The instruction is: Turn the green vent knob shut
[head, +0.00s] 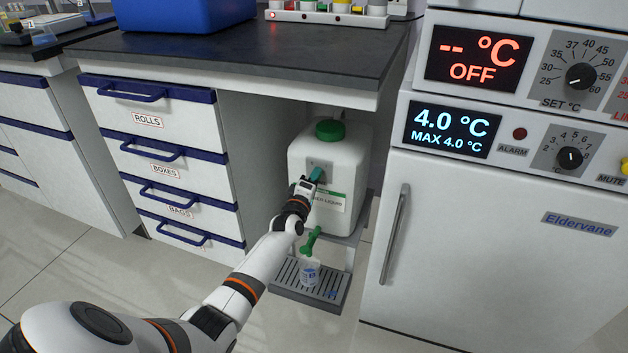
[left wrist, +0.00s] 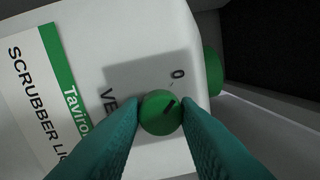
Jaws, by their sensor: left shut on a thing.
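The green vent knob (left wrist: 161,112) is round, on the face of a white scrubber-liquid container (head: 347,215). In the left wrist view its dark pointer mark slants up and right, on the side of a printed "0". The label beside it is partly covered; "VE" shows. My left gripper (head: 315,175) is at the container's face, and its teal fingers are shut on the knob from both sides. In the head view the gripper hides the knob. My right gripper is not in view.
A green tap (head: 311,240) sits below the container, over a small labelled vessel (head: 310,271) on a slatted drip tray (head: 283,280). Drawers (head: 165,150) stand to the left, a white fridge (head: 480,220) to the right. The dark bench top (head: 250,55) overhangs the container.

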